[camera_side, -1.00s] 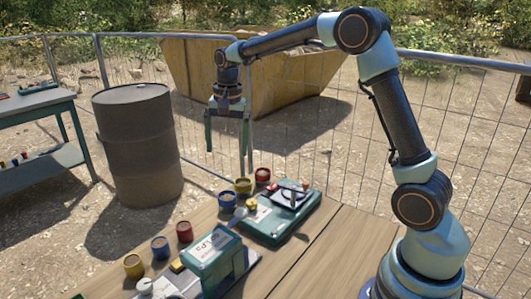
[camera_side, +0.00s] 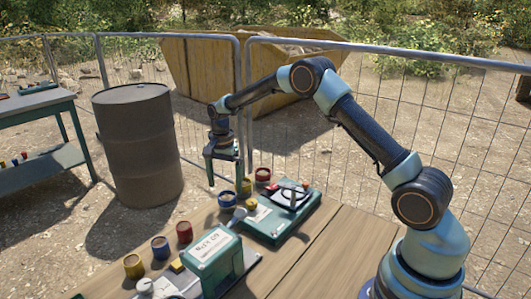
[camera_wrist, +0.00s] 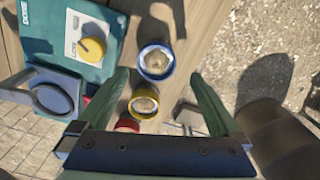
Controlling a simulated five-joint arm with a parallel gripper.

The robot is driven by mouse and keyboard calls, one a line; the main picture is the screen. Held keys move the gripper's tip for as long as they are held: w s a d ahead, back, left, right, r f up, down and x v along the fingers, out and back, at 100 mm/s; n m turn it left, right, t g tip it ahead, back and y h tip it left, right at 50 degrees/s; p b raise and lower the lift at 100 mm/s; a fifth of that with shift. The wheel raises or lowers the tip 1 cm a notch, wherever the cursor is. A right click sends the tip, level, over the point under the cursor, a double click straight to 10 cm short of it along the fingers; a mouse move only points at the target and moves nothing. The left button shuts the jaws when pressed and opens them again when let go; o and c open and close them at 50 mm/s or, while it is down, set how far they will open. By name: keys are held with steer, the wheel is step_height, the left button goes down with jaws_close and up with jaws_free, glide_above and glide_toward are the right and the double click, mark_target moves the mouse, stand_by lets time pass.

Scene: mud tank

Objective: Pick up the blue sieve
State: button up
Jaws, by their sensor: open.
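A round blue-rimmed piece, which looks like the blue sieve (camera_side: 227,198), stands at the table's far edge. In the wrist view the blue sieve (camera_wrist: 155,62) appears between and just beyond my fingertips, with a pale speckled middle. My gripper (camera_side: 226,181) is open, points down and hangs above the blue sieve, apart from it. In the wrist view my gripper (camera_wrist: 158,75) has its two green fingers spread wide with nothing between the pads. A second blue-rimmed pot (camera_side: 160,247) stands in a row farther left.
Close beside the sieve are a yellow pot (camera_side: 247,187) and a red pot (camera_side: 263,175). A green machine (camera_side: 283,220) stands to the right. A green box (camera_side: 215,262) is in front. A dark barrel (camera_side: 138,145) stands beyond the table.

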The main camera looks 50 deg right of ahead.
mark_target(227, 198)
steer(key=f, duration=0.5)
steer(key=shift+s+a+f, duration=0.1)
steer(key=shift+s+a, duration=0.1)
steer(key=shift+s, duration=0.15)
steer(key=c, duration=1.4)
steer(key=shift+r, duration=0.2)
